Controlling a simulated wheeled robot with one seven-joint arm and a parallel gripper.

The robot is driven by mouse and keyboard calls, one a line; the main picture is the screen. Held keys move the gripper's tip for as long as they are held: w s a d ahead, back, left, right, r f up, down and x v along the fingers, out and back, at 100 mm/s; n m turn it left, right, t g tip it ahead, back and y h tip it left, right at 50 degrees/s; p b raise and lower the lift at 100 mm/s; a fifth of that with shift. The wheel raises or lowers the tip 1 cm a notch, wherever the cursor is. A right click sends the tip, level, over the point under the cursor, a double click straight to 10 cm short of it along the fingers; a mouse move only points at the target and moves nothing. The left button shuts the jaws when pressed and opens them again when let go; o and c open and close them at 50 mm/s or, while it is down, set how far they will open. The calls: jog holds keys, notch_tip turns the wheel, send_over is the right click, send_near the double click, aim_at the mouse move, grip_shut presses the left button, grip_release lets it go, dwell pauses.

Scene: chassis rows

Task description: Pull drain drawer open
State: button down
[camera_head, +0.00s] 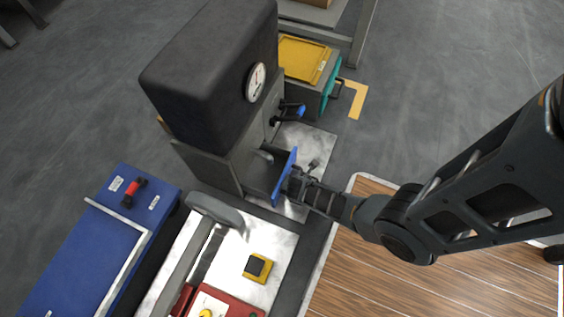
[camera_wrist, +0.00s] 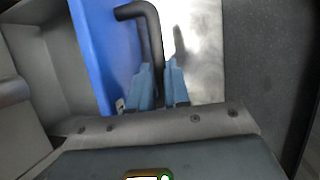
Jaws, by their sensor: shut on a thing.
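The drain drawer has a blue front panel (camera_head: 285,176) and stands out from the lower side of the dark grey machine (camera_head: 215,75), with its dark tray visible behind the front. In the wrist view the blue front (camera_wrist: 98,50) fills the upper left, with the grey tray to its left. A black bent bar handle (camera_wrist: 140,11) runs down from it between my fingers. My gripper (camera_head: 296,184) is at the outer face of the blue front. In the wrist view its blue fingertips (camera_wrist: 160,84) are shut on the handle; the part between them is mostly hidden.
A blue-handled valve (camera_head: 296,111) and a round gauge (camera_head: 256,82) are on the machine. A yellow-topped unit (camera_head: 303,58) stands behind. A blue case (camera_head: 85,245) and a pale bench with a yellow block (camera_head: 258,268) are at front left. Wooden flooring (camera_head: 400,285) is at right.

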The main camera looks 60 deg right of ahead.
jog(key=shift+s, duration=0.15)
jog(key=c, duration=1.1)
grip_release()
jog(key=p+v, duration=0.5)
jog(key=v, duration=0.2)
jog(key=shift+r, duration=0.35)
jog(key=shift+a, duration=0.15)
